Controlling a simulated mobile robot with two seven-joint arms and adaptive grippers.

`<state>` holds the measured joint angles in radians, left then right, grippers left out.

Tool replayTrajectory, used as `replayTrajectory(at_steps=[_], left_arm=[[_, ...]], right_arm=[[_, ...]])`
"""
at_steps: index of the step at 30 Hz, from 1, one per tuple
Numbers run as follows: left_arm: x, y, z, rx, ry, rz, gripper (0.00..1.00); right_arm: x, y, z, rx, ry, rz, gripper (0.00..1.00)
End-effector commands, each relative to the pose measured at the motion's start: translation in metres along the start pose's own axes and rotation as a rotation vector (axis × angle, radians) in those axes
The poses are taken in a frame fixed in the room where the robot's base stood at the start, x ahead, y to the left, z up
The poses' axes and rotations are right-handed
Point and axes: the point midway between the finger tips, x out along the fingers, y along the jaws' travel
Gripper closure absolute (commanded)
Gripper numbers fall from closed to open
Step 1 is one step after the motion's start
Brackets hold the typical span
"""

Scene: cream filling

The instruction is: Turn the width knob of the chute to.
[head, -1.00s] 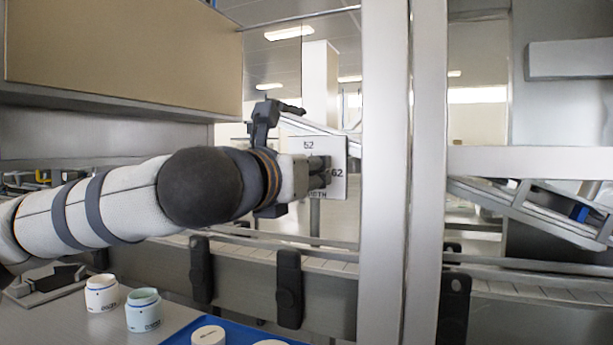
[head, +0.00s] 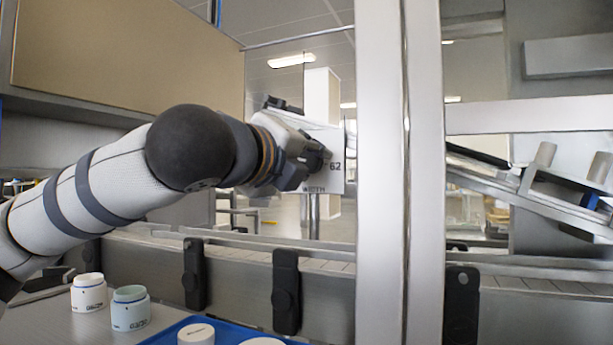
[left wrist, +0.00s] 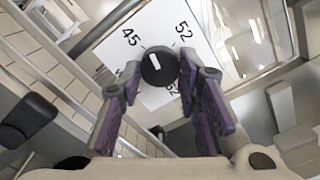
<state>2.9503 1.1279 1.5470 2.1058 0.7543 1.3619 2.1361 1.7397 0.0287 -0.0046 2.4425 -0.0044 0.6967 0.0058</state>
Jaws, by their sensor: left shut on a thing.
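The width knob (left wrist: 158,66) is round and black with a short white mark. It sits on a white plate (left wrist: 155,30) that bears 45, 52 and a partly hidden 62. The white mark lies on the upper-left part of the knob's face, roughly on the side between 45 and 52. In the head view the plate (head: 337,150) shows "62" and "WIDTH", and my gripper hides the knob. My left gripper (head: 318,158) is shut on the knob, with a purple-padded finger on either side in the left wrist view (left wrist: 158,76). My right gripper is out of view.
A wide metal post (head: 385,190) stands just right of the plate. A conveyor (head: 235,270) runs below. Two jars (head: 88,293) (head: 130,310) and a blue tray (head: 172,335) with white lids are at the lower left. A sloped chute (head: 530,190) is at the right.

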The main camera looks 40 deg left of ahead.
Motion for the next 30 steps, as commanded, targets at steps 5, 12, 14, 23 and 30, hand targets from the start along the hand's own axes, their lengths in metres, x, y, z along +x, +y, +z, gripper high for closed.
replayTrajectory(at_steps=[5,12,14,23,30], left_arm=[[0.001,0.002,-0.002,-0.148,0.000,0.001,0.97],[0.001,0.001,-0.001,-0.303,-0.001,0.000,0.97],[0.001,0.000,-0.001,-0.331,-0.001,0.001,0.97],[0.000,-0.001,0.001,-0.416,-0.002,0.000,0.97],[0.000,-0.001,0.001,-0.431,-0.002,-0.001,0.97]], right_arm=[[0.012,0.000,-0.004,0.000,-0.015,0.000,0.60],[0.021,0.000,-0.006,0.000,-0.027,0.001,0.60],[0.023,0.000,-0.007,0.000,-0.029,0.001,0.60],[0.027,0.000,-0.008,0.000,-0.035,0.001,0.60],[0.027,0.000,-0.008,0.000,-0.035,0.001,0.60]])
